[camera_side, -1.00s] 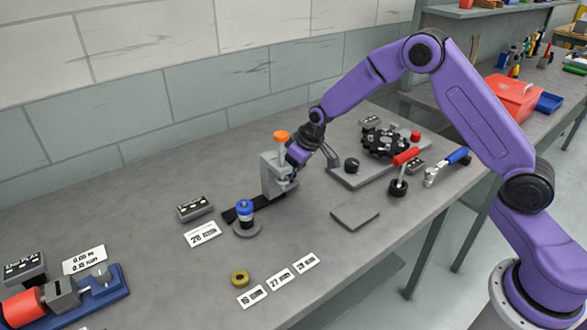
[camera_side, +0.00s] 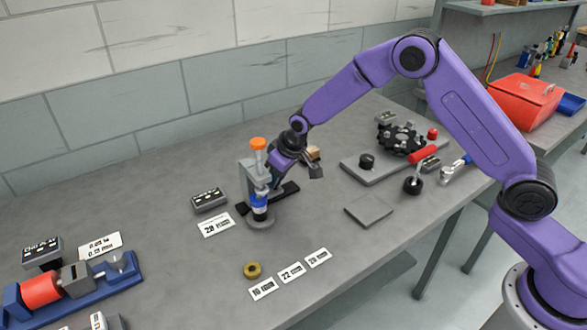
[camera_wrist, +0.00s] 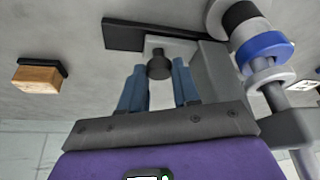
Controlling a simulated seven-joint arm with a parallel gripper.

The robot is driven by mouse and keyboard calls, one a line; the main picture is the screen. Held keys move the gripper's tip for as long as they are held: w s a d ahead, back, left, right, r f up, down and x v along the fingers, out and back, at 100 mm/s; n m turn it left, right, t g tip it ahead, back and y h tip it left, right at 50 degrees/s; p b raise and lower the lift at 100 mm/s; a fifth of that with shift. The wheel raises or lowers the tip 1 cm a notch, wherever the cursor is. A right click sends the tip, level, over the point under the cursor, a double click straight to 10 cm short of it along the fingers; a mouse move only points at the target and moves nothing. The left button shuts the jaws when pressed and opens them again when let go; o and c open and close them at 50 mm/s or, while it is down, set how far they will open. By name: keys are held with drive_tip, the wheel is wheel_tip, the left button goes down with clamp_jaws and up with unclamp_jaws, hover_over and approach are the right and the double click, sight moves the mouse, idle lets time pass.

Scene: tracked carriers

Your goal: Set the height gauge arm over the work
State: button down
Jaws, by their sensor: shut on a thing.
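The height gauge is a grey upright carriage (camera_side: 250,180) with an orange knob (camera_side: 258,144) on top, on a dark rail (camera_side: 287,190). The work is a blue and black upright piece (camera_side: 260,203) on a round grey base (camera_side: 262,222). The carriage's arm stands over the work in the side view; whether they touch I cannot tell. In the wrist view the blue part (camera_wrist: 262,46) is right of the grey carriage (camera_wrist: 222,78). My gripper (camera_wrist: 160,82) is shut on the carriage's dark round knob (camera_wrist: 160,65). The carriage partly hides my fingertips in the side view.
A small control box (camera_side: 209,200) and a white label (camera_side: 216,224) lie left of the gauge. A brass ring (camera_side: 252,270) and several labels lie in front. A flat grey plate (camera_side: 369,210) lies right. A wooden block (camera_wrist: 37,76) is near my wrist.

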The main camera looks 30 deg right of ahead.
drive_tip(key=shift+a, duration=0.85)
drive_tip(key=c, duration=0.8)
unclamp_jaws()
drive_tip(key=shift+a, duration=0.1)
drive_tip(key=shift+c, duration=0.2)
drive_tip(key=shift+r, duration=0.1)
drive_tip(key=v, duration=1.7)
drive_tip(key=shift+s, duration=0.2)
